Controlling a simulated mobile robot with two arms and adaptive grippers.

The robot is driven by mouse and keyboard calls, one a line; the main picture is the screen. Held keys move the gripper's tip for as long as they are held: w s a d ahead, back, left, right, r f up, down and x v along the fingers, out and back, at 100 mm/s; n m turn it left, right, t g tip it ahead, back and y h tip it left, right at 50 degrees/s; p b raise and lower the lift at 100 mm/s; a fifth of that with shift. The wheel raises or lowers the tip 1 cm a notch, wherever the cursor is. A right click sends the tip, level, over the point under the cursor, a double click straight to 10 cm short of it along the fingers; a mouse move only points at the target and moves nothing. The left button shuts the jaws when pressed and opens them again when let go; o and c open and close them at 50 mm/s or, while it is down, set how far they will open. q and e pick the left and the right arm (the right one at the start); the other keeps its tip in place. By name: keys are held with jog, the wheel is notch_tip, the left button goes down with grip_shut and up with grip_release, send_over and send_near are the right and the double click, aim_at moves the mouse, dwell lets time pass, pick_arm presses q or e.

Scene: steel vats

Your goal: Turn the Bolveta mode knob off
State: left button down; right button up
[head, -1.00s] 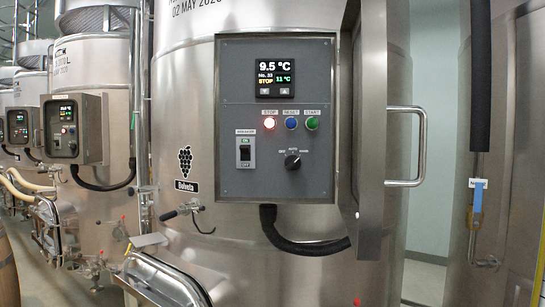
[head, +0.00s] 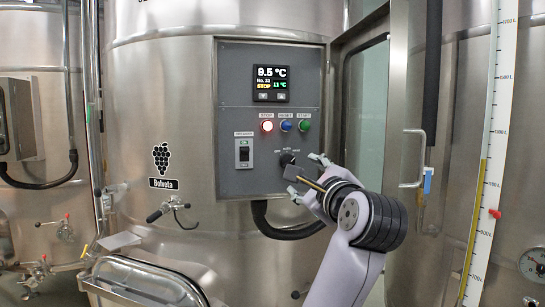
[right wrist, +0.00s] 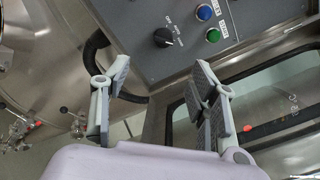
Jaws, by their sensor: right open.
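The Bolveta mode knob (head: 287,159) is a black rotary knob low on the grey control panel, above and right of the grape logo marked Bolveta (head: 161,165). It also shows in the right wrist view (right wrist: 163,38), with OFF, AUTO and a further label around it. Its white mark seems to point away from OFF, toward the right-hand side of the dial. My right gripper (head: 306,175) is open and empty, just below and right of the knob in the head view. In the right wrist view its fingers (right wrist: 160,76) are apart from the knob. My left gripper is out of view.
A breaker switch (head: 244,153) is at left. The open cabinet door (head: 398,110) stands right. A black hose (head: 282,231) hangs below.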

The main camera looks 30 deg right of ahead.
jog(key=p, duration=0.3)
send_near(289, 161)
jog(key=shift+m, duration=0.3)
jog(key=p+x, duration=0.4)
jog(key=x, duration=0.4)
jog(key=shift+w+d, duration=0.1)
jog(key=shift+w, duration=0.2)
jog(key=shift+w+d, duration=0.1)
jog(key=shift+w, duration=0.25)
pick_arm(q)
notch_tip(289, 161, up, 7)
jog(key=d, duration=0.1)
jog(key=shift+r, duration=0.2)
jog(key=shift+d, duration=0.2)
pick_arm(e)
jog(key=shift+c, duration=0.6)
jog(key=c, duration=1)
jog(key=shift+c, duration=0.2)
